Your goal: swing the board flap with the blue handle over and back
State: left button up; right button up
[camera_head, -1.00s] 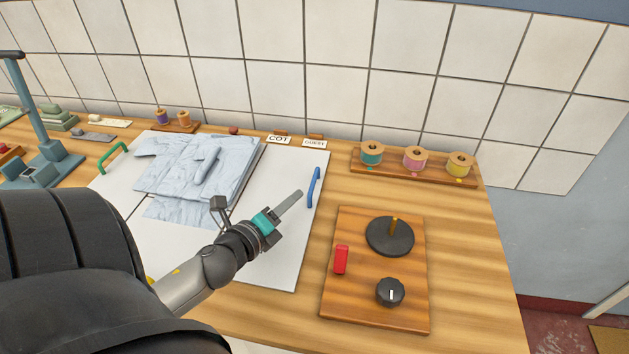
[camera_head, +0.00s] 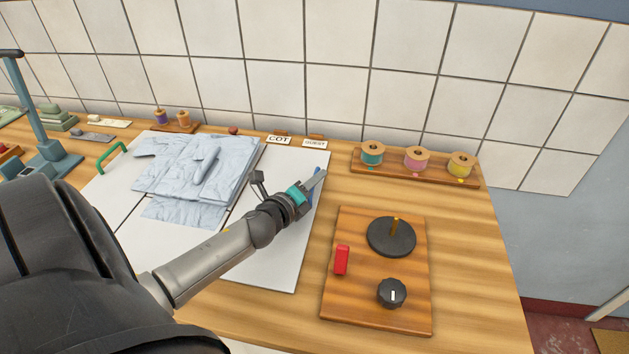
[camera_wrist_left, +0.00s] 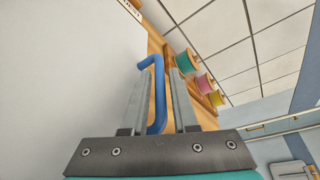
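The blue handle (camera_wrist_left: 159,95) stands on the right edge of the white board's right flap (camera_head: 265,262). The flap lies flat on the table. My left gripper (camera_head: 315,181) is over that edge, at the handle, and hides most of it in the head view. In the left wrist view the handle is between the two fingers (camera_wrist_left: 158,100), which are apart with a gap visible beside it. Contact with either finger cannot be told. My right gripper is not in view.
A green handle (camera_head: 111,155) is on the board's left side. Right of the flap is a wooden panel (camera_head: 375,310) with a red switch, a black knob and a disc. A spool rack (camera_head: 400,170) and label cards (camera_head: 279,140) stand behind.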

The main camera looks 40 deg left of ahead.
pick_arm(q)
grip_shut()
dwell(1.4)
